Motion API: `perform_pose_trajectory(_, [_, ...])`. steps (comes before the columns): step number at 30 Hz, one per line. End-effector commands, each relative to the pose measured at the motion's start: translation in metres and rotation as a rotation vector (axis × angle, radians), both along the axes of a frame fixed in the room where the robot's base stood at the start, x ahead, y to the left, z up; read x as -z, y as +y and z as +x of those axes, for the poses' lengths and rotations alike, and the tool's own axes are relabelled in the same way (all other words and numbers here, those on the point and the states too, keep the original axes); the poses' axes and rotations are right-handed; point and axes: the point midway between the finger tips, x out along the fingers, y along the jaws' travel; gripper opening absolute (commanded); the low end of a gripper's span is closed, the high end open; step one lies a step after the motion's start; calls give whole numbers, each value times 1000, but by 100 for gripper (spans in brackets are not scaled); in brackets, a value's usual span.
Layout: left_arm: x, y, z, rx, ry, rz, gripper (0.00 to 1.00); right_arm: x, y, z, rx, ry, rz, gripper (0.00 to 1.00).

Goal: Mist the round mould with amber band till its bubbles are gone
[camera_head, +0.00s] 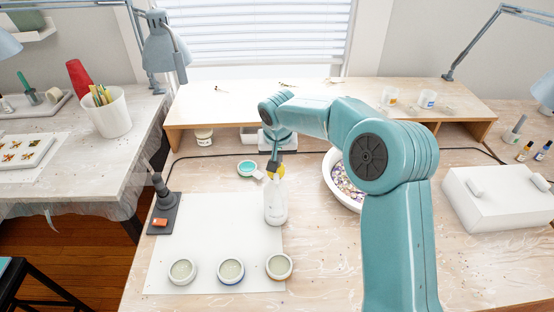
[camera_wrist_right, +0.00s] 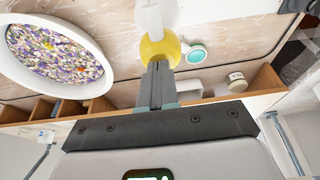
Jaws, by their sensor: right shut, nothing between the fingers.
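The round mould with an amber band (camera_head: 279,267) is at the right end of a row of round moulds on the white mat (camera_head: 210,235). Its fill looks pale; bubbles are too small to tell. A white bottle with a yellow top (camera_head: 276,207) stands upright at the mat's right edge, behind that mould. My right gripper (camera_head: 277,165) is at the bottle's top. In the right wrist view my right gripper (camera_wrist_right: 157,70) has its fingers together, close against the yellow top (camera_wrist_right: 158,50); contact is unclear. My left gripper is not in view.
A blue-banded mould (camera_head: 231,272) and a pale mould (camera_head: 183,271) are left of the amber one. A dark stand (camera_head: 163,213) is at the mat's left. A teal-topped jar (camera_head: 247,168) and a bowl of flakes (camera_head: 331,179) flank the bottle. A wooden shelf (camera_head: 230,108) runs behind.

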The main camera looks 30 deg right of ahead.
Motion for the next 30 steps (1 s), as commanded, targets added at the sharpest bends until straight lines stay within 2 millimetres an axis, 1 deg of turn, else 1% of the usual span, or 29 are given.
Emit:
perform_pose_trajectory(1, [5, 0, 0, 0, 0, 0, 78, 13, 1, -3, -1, 19, 4, 0])
perform_pose_trajectory(10, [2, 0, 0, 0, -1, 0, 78, 14, 2, -5, -1, 29, 6, 0])
perform_pose_trajectory(13, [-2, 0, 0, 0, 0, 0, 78, 7, 1, -5, 0, 28, 6, 0])
perform_pose_trajectory(14, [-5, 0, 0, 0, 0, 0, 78, 2, 0, -6, 0, 27, 6, 0])
perform_pose_trajectory(17, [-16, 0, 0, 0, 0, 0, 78, -18, -2, -7, 0, 20, 4, 0])
perform_pose_trajectory(20, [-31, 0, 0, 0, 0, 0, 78, -46, -4, -8, 0, 8, 2, 0])
perform_pose_trajectory(21, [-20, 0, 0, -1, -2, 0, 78, -48, -2, -10, -2, 4, 1, 0])
perform_pose_trajectory(22, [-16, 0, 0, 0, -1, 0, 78, -54, -1, -12, -2, 3, 1, 0])
perform_pose_trajectory(27, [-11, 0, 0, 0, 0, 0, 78, -94, 4, -22, -2, 1, 1, 0])
perform_pose_trajectory(30, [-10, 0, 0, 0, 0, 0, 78, -112, 6, -26, -2, 2, 1, 0])
